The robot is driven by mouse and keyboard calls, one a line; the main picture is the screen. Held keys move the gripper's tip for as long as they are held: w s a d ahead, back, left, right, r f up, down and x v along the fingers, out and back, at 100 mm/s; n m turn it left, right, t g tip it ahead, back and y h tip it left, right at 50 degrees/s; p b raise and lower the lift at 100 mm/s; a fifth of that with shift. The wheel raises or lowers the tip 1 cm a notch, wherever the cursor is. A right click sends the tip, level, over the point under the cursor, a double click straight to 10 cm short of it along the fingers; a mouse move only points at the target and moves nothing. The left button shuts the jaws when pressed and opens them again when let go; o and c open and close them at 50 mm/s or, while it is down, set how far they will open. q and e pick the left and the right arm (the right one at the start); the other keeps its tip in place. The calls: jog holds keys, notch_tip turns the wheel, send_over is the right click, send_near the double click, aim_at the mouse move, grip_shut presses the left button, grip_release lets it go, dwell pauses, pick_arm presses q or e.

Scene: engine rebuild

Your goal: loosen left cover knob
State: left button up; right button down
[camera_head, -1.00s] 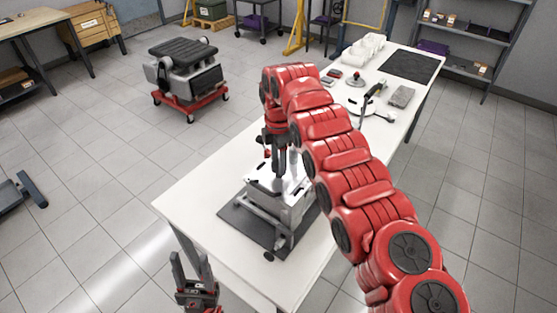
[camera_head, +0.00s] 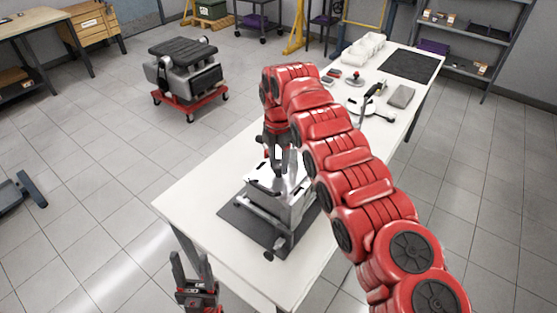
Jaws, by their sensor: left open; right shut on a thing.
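The engine (camera_head: 285,212) is a grey metal block with a pale top cover (camera_head: 258,176), standing on a dark mat (camera_head: 240,222) on the white table. My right gripper (camera_head: 279,170) points down onto the top of the cover. It is shut on a small part there, apparently a cover knob, which its fingers mostly hide; I cannot tell which knob from this view. A dark bar-like part (camera_head: 263,188) shows on the cover's near side. My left gripper (camera_head: 190,272) is open and empty, pointing up beside the table's near left edge, away from the engine.
The white table (camera_head: 185,200) is bare left of the mat. Further back lie a grey block (camera_head: 401,96), a black mat (camera_head: 407,65), white bins (camera_head: 363,48) and hand tools. My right arm hides the table right of the engine. A red-based cart (camera_head: 190,100) stands on the floor.

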aim_at(278, 164)
jog(key=shift+c, duration=1.3)
grip_release()
jog(key=shift+r, duration=0.1)
jog(key=shift+r, duration=0.3)
notch_tip(278, 164, up, 5)
jog(key=shift+a+r+p, duration=0.1)
jog(key=shift+a+p, duration=0.05)
jog(key=shift+p, duration=0.75)
notch_tip(278, 164, up, 11)
jog(key=p, duration=1.1)
jog(key=shift+r, duration=0.2)
jog(key=shift+f, duration=0.1)
